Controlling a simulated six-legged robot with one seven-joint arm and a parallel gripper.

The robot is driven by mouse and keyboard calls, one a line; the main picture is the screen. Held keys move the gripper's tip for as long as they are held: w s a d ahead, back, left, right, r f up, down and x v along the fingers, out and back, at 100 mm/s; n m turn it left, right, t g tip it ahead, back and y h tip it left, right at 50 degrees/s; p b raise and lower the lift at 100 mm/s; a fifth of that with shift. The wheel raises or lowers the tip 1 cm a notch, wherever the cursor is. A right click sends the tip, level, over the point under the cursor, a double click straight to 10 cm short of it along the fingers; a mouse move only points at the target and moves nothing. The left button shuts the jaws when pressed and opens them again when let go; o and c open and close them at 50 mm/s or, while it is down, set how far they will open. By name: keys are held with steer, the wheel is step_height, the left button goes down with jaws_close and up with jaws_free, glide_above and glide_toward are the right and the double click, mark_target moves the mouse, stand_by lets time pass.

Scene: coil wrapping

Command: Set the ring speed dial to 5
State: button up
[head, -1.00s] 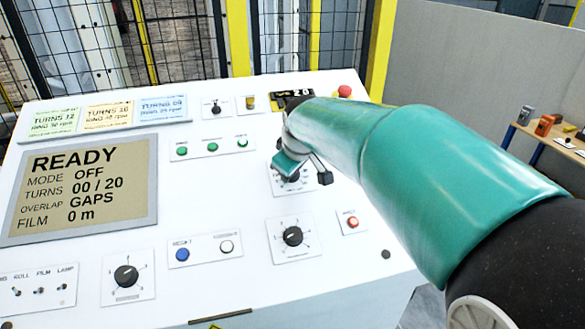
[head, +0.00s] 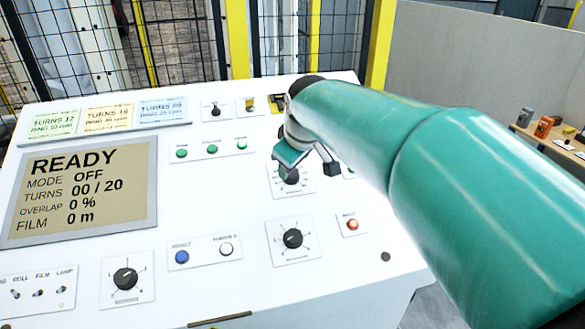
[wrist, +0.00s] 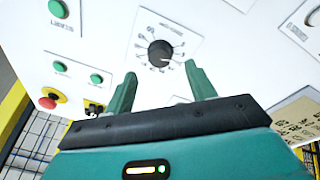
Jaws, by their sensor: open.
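My gripper (wrist: 160,72) is open and empty, its two green fingers apart on the near side of a black dial. That dial (wrist: 160,53) sits on a white plate with a numbered scale, and a pale pointer mark shows on its right side in the wrist view. Its label is too small to read, so I cannot tell if it is the ring speed dial. In the head view my gripper (head: 290,152) is just above this dial (head: 290,175) and partly covers its plate. Two other black dials, one at lower middle (head: 292,238) and one at lower left (head: 125,278), stand clear.
The screen (head: 80,190) reads READY, MODE OFF, TURNS 00 / 20, OVERLAP 0 %, FILM 0 m. Green buttons (head: 212,149), a blue button (head: 182,257) and a red button (head: 352,224) surround the dials. A red-and-yellow stop button (wrist: 50,98) shows in the wrist view.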

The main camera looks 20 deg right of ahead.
steer(key=v, duration=0.8)
steer(key=shift+s+r, duration=0.2)
steer(key=shift+s, duration=0.1)
